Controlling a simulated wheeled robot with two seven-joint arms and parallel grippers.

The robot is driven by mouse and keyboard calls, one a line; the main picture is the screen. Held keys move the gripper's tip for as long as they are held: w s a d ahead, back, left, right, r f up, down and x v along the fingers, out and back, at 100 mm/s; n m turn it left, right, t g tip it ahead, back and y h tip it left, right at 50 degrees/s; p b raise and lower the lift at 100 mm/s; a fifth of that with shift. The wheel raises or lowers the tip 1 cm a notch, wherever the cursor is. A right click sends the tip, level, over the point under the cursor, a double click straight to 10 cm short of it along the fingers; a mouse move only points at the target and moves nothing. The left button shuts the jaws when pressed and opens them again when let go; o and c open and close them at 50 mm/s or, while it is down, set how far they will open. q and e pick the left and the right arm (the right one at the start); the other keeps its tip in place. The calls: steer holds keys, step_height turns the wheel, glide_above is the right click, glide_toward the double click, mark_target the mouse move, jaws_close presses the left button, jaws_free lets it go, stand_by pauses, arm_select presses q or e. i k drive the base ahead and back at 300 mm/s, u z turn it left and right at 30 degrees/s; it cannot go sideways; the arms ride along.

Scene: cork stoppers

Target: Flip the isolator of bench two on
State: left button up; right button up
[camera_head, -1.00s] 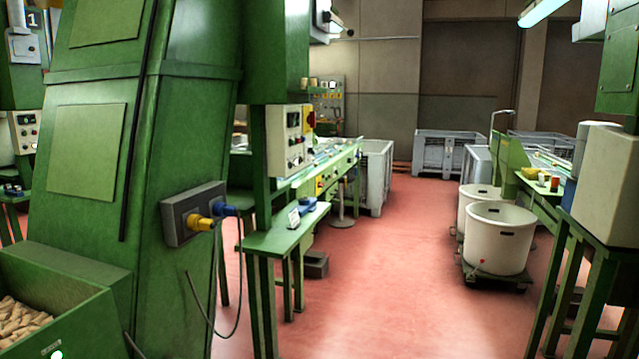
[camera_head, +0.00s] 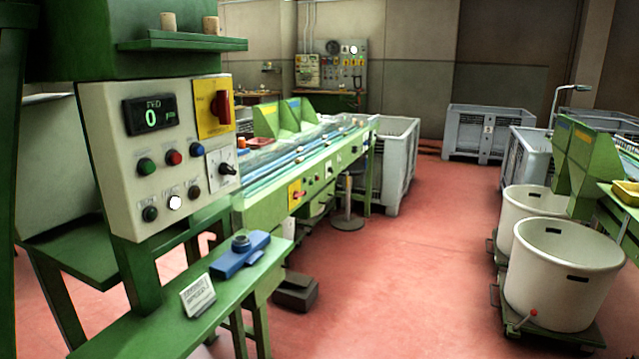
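A beige control panel (camera_head: 108,125) on a green machine is close at the left. At its upper right is an isolator, a red rotary handle (camera_head: 221,107) on a yellow plate (camera_head: 207,94); the handle looks upright. I cannot read a bench number on it. Another yellow plate with a red switch (camera_head: 296,194) is on the front of the long green bench (camera_head: 335,165) further back; its position is too small to tell. Neither gripper shows.
A green shelf (camera_head: 150,330) with a blue device (camera_head: 241,254) and a small sign (camera_head: 197,295) juts out below the panel. White tubs (camera_head: 562,285) on dollies stand at the right. Grey crates (camera_head: 487,132) are behind. The red floor (camera_head: 420,270) between is clear.

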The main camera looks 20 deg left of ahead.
mark_target(297, 194)
steer(key=i, duration=0.55)
steer(key=u, duration=0.5)
steer(key=i, duration=2.95)
steer(key=u, duration=0.25)
